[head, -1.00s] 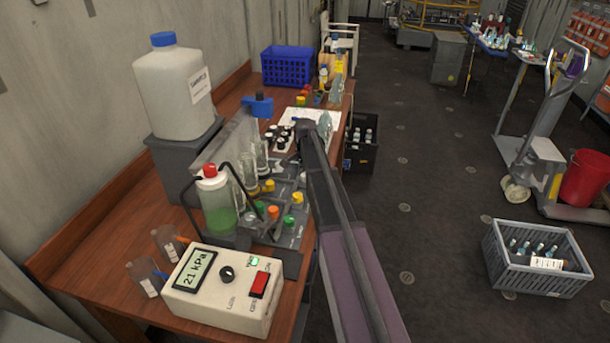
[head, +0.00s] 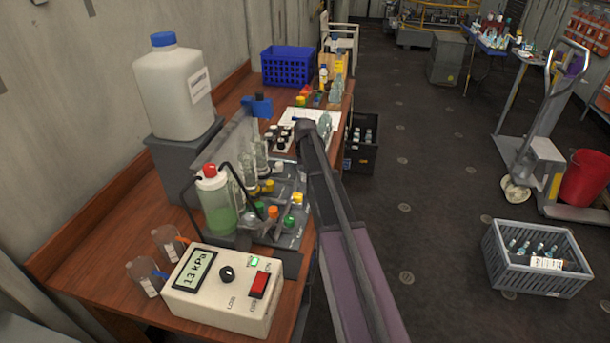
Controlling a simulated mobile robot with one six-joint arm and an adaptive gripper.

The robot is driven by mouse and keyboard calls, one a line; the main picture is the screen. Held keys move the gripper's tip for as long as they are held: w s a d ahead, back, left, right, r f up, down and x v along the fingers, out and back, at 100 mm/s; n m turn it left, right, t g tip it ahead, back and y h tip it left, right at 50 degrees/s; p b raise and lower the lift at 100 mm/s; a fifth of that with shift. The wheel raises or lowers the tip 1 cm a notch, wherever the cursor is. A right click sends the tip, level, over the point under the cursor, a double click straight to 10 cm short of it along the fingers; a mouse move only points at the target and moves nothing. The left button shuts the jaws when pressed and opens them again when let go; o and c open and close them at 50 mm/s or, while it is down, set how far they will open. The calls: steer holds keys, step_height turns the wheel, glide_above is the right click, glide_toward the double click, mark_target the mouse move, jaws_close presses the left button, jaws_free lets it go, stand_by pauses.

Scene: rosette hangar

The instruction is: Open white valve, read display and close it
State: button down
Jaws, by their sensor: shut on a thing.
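The white display box (head: 225,290) stands on the front of the wooden bench, and its screen (head: 194,270) reads 13 kPa. A green lamp (head: 254,261) and a red switch (head: 259,284) are on its top. Behind it is a grey valve rack (head: 288,240) with several coloured knobs, among them an orange one (head: 273,212), a green one (head: 289,221) and a yellow one (head: 297,197). My arm rises along the bench's right side and hides part of the rack.
A green-liquid bottle with a red cap (head: 215,200) stands left of the rack. A white jug (head: 172,90) sits on a grey block behind. A blue basket (head: 287,65) is at the bench's far end.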

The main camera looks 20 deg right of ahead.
steer(key=n, duration=0.4)
steer(key=shift+s+n, duration=0.1)
steer(key=shift+n, duration=0.3)
steer(key=shift+c, duration=1.3)
jaws_free()
steer(key=shift+m, duration=0.3)
